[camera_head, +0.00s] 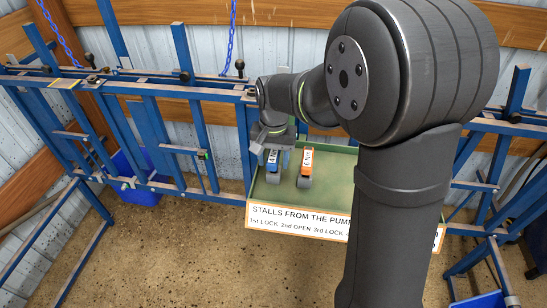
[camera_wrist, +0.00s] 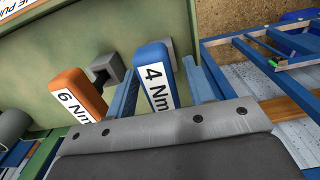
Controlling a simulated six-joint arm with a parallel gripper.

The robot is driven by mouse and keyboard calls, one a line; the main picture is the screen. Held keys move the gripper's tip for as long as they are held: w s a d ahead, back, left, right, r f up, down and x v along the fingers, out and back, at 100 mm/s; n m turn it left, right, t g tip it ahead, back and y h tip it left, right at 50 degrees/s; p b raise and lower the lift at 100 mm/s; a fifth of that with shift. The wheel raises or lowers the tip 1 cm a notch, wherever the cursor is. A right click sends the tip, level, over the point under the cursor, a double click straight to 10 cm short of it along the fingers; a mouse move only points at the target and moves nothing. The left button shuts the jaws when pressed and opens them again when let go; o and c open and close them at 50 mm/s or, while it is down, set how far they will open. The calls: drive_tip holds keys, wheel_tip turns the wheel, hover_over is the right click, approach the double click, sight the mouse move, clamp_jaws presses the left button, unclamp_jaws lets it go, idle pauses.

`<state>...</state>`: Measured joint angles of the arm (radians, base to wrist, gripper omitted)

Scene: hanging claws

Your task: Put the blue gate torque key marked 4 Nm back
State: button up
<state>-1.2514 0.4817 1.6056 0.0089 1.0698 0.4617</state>
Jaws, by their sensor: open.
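The blue key marked 4 Nm (camera_head: 272,161) is in the green tray (camera_head: 258,192), at its left end, with a grey part at its lower end. In the wrist view the blue key (camera_wrist: 153,80) lies between the two fingers of my gripper (camera_wrist: 160,72). The fingers are apart, one on each side of it; I cannot tell whether either touches it. In the head view my gripper (camera_head: 270,142) is just above the key and partly hides its top. Whether the grey part is a holder or part of the key is unclear.
An orange key marked 6 Nm (camera_wrist: 77,97) is close beside the blue one, also in the head view (camera_head: 307,160). The tray's front has a white sign (camera_head: 296,220). Blue metal gates (camera_head: 165,110) stand left. My arm hides the tray's right part.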

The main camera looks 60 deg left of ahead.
wheel_tip(320, 180, up, 13)
idle(0.4)
drive_tip(key=shift+a, duration=0.1)
wheel_tip(320, 180, down, 13)
drive_tip(key=shift+f, duration=0.1)
drive_tip(key=shift+r, duration=0.55)
idle(0.4)
